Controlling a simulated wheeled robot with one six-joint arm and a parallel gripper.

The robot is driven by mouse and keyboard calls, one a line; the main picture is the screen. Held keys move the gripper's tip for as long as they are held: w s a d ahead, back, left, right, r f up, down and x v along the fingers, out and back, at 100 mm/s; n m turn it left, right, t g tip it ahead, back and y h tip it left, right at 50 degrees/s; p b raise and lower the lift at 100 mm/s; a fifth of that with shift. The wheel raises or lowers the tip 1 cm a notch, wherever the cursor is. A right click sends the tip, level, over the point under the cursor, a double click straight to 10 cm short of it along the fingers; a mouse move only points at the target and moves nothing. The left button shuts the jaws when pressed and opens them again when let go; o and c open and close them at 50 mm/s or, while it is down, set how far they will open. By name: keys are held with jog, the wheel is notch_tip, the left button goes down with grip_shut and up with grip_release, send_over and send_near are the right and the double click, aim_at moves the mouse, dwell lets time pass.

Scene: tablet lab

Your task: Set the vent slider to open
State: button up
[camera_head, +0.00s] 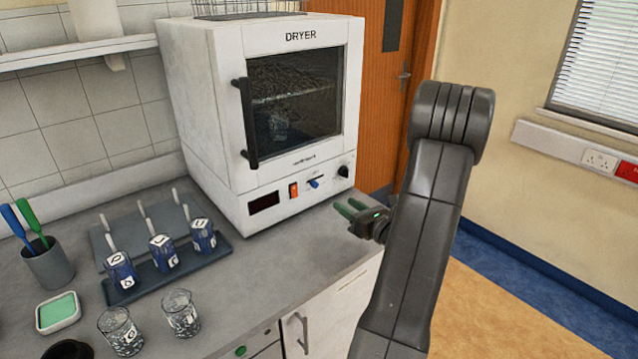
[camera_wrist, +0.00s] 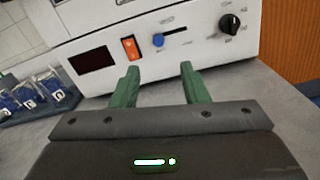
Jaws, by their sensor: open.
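The white dryer (camera_head: 205,120) stands on the counter with its door shut. Its lower panel carries a slider with a blue knob (camera_head: 314,183), which also shows in the wrist view (camera_wrist: 158,40). In the wrist view the knob sits at the left end of its slot (camera_wrist: 176,31); the small labels are too blurred to read. My gripper (camera_head: 347,207) is open and empty, in front of the panel and to the right of the knob in the head view. Its green fingers (camera_wrist: 160,82) point at the panel, with the knob ahead and apart from them.
An orange switch (camera_wrist: 130,48) and dark display (camera_wrist: 92,59) lie left of the slider; a black dial (camera_wrist: 229,24) lies right. A tray (camera_head: 215,250) with several blue-filled containers, two glass beakers (camera_head: 180,313) and a pen cup (camera_head: 50,265) stand left. The counter before the dryer is clear.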

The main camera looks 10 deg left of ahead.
aim_at(317, 185)
jog(key=p+x, duration=0.3)
jog(key=x, duration=1)
jog(key=shift+s, duration=0.1)
grip_shut()
